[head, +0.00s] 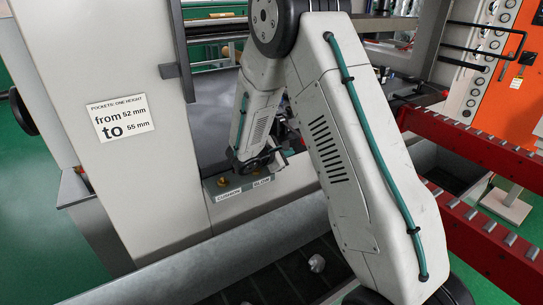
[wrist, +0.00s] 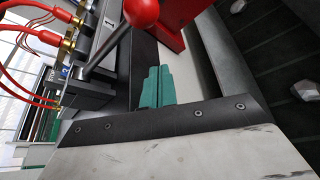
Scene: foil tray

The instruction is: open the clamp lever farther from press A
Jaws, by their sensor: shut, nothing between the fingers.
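In the wrist view a clamp lever shows as a grey rod (wrist: 108,46) ending in a red ball knob (wrist: 142,11). The knob is cut by the top edge. My gripper (wrist: 158,72) has its teal fingers shut together and empty, below the knob in the picture and apart from it. A red block (wrist: 183,22) is just right of the knob. In the head view my gripper (head: 268,160) is low over a ledge with labels, mostly hidden by my arm. No label for press A can be read, and I cannot tell which lever this is.
Red hoses (wrist: 28,32) with brass fittings lie left of the lever. In the head view a white panel (head: 130,70) carries a sign (head: 124,122) about pockets. Red roller rails (head: 470,145) and an orange cabinet (head: 497,75) stand right. A dark trough (head: 275,285) with pale lumps runs in front.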

